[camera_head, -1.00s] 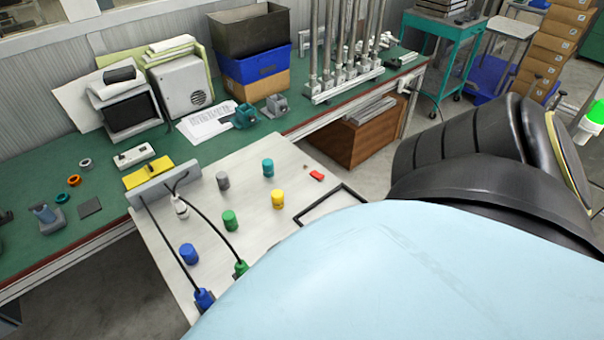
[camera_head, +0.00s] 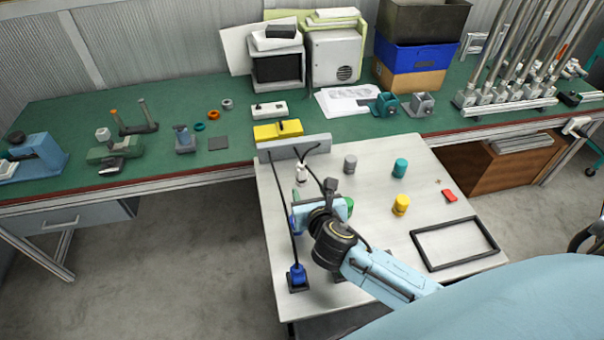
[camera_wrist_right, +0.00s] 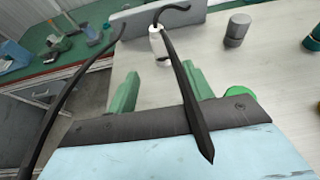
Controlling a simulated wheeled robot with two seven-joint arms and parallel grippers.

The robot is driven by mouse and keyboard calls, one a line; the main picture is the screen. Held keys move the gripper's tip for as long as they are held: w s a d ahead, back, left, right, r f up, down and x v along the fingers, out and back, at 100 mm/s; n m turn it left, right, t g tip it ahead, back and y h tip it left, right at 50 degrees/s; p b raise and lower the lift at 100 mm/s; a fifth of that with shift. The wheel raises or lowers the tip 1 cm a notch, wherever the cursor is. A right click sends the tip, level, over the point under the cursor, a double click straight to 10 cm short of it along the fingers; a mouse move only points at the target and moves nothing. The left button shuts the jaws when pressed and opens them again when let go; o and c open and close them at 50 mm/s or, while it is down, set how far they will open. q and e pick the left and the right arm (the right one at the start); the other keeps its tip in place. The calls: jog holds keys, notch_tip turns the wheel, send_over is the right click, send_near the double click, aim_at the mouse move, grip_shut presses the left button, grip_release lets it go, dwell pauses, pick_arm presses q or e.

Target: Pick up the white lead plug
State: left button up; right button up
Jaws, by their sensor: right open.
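The white lead plug (camera_head: 301,172) stands on the pale board near its back left, below a grey upright panel, with a black cable at its top. It also shows in the right wrist view (camera_wrist_right: 158,45), upright beyond my fingers. My right gripper (camera_head: 318,203) is low over the left part of the board, in front of the plug and apart from it. In the right wrist view its two green fingers (camera_wrist_right: 160,85) are spread, with no plug between them. A black cable crosses close in front of that camera. My left gripper is not in view.
A blue lead plug (camera_head: 297,276) stands at the board's front left, on a black cable. Grey (camera_head: 350,164), teal (camera_head: 400,168) and yellow (camera_head: 401,205) cylinders stand right of the gripper. A green cylinder (camera_head: 349,205) is partly hidden. A black frame (camera_head: 455,243) lies at right.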

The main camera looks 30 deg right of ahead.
aim_at(302, 176)
jog(key=x, duration=0.7)
jog(key=shift+b, duration=0.4)
jog(key=shift+r+b+x, duration=0.15)
jog(key=shift+b+x, duration=0.05)
jog(key=shift+x, duration=1.3)
jog(key=shift+r+b+x, duration=0.1)
jog(key=shift+b+x, duration=0.1)
jog(key=shift+x, duration=1.3)
jog(key=shift+d, duration=0.1)
jog(key=c, duration=1.1)
